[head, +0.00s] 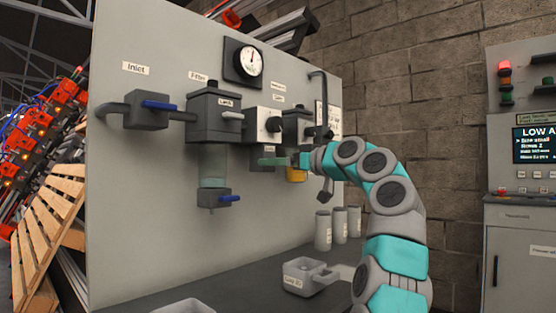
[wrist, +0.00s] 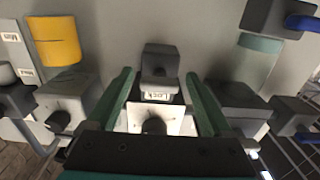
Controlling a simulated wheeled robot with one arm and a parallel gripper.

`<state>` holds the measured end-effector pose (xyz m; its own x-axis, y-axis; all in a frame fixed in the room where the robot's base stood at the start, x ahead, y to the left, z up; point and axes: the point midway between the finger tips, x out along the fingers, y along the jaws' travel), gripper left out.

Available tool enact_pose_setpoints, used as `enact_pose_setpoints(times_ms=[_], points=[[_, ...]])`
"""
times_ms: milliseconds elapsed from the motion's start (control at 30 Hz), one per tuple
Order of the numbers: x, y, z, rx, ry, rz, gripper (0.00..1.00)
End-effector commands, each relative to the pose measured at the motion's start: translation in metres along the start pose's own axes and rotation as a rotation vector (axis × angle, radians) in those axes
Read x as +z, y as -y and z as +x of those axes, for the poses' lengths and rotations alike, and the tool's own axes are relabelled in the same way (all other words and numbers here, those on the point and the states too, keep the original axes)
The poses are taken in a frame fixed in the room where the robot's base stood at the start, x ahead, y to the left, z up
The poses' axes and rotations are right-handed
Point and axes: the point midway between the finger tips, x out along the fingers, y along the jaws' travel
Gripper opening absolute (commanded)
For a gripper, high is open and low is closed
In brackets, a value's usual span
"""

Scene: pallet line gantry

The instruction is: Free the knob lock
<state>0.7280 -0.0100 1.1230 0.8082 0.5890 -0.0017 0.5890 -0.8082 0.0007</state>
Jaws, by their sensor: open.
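The knob lock (wrist: 160,60) is a dark grey block with a "Lock" label, mounted on the panel. In the wrist view it stands between the two green fingers of my gripper (wrist: 158,76), with a gap on each side. My gripper is open and holds nothing. The dark round knob (wrist: 153,125) sits on a white plate, close to the lock, and is partly covered by the gripper body. In the head view the knob (head: 273,124) is on the white-faced unit below the gauge, and my gripper (head: 287,160) is just below it. The lock is not clear there.
The filter (head: 214,115) with its clear bowl is left of the knob, and a yellow bowl (head: 296,174) is to the right. The blue-handled inlet valve (head: 150,110) is farther left.

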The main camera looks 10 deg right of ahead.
Motion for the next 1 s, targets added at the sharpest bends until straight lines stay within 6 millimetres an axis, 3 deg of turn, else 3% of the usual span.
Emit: enact_pose_setpoints(times_ms=[267, 1000], points=[[0.0001, -0.0001, 0.0025, 0.0, -0.001, 0.0, 0.84], [0.0, -0.0002, 0.0022, 0.0, -0.001, 0.001, 0.01]])
